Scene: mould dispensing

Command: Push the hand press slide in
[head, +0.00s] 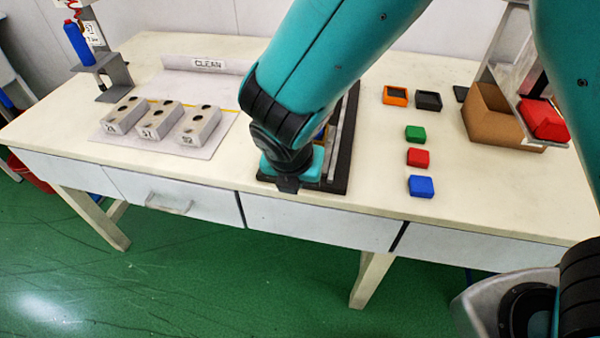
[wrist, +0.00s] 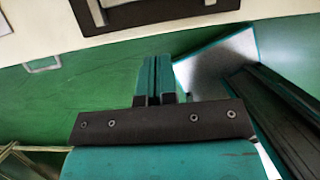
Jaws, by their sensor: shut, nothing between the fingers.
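A dark-framed fixture (head: 343,160) with a pale metal rail stands mid-table, mostly hidden behind my arm; I take it for the hand press. Its dark near edge (wrist: 165,14) and metal parts show at the top of the wrist view. I cannot tell how far its slide is out. My gripper (wrist: 157,62) is shut and empty. In the wrist view its fingertips appear short of the table's front edge, over green floor, with a visible gap to the fixture. In the head view my arm's end covers the fixture's near left part, and the fingers cannot be made out.
Several grey mould blocks (head: 160,118) lie on a mat to the left, near a stand with a blue bottle (head: 78,43). Green (head: 415,133), red (head: 418,157) and blue (head: 421,186) blocks lie right of the fixture. A brown box (head: 487,118) stands farther right.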

